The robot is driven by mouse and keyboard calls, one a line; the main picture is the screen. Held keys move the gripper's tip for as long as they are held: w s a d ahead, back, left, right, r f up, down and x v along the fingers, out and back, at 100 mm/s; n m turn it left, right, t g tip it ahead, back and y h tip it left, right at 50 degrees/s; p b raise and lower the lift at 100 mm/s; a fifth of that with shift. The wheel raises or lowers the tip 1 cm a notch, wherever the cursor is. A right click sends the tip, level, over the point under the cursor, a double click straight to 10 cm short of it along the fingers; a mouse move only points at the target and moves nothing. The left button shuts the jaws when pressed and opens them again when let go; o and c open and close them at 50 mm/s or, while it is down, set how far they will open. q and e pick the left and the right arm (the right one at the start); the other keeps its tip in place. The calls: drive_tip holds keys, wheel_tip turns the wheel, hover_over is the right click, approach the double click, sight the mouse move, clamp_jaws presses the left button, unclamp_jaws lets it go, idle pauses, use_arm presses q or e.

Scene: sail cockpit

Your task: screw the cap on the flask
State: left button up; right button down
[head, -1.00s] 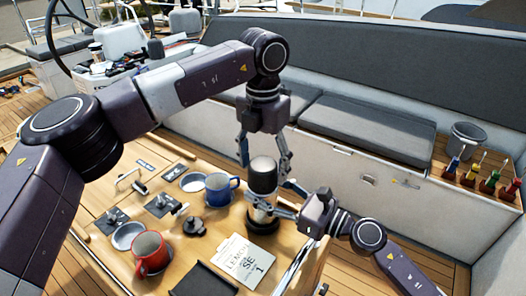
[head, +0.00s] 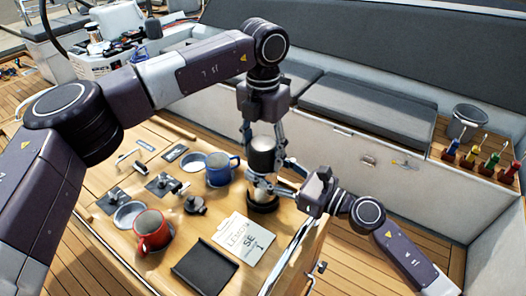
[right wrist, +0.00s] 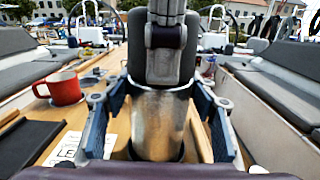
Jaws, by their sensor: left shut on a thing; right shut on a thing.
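The steel flask (head: 261,186) stands upright near the table's right edge, its foot in a black ring (head: 262,205). The dark cap (head: 262,154) with a pale top sits at the flask's top; whether its thread is engaged cannot be told. My left gripper (head: 264,165) comes down from above, shut on the cap. My right gripper (head: 262,183) comes in from the right, shut on the flask's body. In the right wrist view the flask body (right wrist: 158,115) stands between its fingers, with my left gripper's finger partly hiding the cap above.
A blue mug (head: 220,176), red mug (head: 152,232), dark knob (head: 195,205), printed card (head: 243,238) and black tray (head: 204,267) lie left and in front. The bench (head: 365,112) is behind. A grey bucket (head: 467,121) and several coloured-handled tools stand at the right.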

use_arm(q)
drive_tip(key=o, duration=1.4)
drive_tip(key=shift+r, duration=0.1)
wheel_tip(320, 180, up, 12)
drive_tip(key=shift+f, duration=0.1)
use_arm(e)
drive_tip(key=c, duration=0.7)
unclamp_jaws()
drive_tip(key=shift+c, duration=0.2)
